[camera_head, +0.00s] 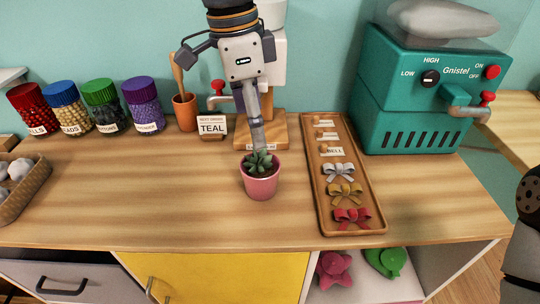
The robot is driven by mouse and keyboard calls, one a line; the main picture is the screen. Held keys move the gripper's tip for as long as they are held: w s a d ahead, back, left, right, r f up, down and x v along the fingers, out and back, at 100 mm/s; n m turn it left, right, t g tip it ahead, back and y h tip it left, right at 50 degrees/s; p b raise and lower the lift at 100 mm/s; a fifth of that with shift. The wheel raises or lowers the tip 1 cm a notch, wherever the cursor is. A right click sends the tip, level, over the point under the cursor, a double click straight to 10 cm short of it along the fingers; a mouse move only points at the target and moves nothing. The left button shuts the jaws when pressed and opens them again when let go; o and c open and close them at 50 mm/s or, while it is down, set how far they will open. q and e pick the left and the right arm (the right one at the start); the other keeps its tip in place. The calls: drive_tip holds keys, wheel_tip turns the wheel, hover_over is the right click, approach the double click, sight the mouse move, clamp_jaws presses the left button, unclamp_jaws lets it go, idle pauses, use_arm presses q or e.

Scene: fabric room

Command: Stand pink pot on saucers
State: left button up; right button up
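The pink pot (260,186) stands upright on the wooden counter near its middle and holds a green succulent (261,163). My gripper (259,148), which I take to be the left one, comes down from the top of the view. Its slim grey finger end reaches the back of the plant, at the pot's rear rim. The fingers line up edge-on, so I cannot tell whether they are open or shut, or whether they touch the pot. Part of my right arm shows at the right edge; its gripper is out of view. I can make out no saucer.
A wooden tray (375,211) with bows lies right of the pot. A teal machine (412,100) stands at back right. A dispenser's wooden base (279,128) is behind the pot. The left-middle counter is clear.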

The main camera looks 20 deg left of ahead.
use_arm(q)
hover_over(260, 171)
drive_tip(key=f, duration=0.4)
drive_tip(key=shift+a, duration=0.35)
drive_tip(key=f, duration=0.7)
drive_tip(key=shift+d+b, duration=0.35)
drive_tip(key=shift+b, duration=0.05)
drive_tip(key=shift+f, duration=0.3)
drive_tip(key=shift+r, duration=0.1)
drive_tip(key=c, duration=1.6)
use_arm(e)
drive_tip(key=shift+s+f, duration=0.3)
drive_tip(key=shift+s, duration=0.3)
drive_tip(key=shift+s+f, duration=0.3)
drive_tip(key=shift+s, duration=0.25)
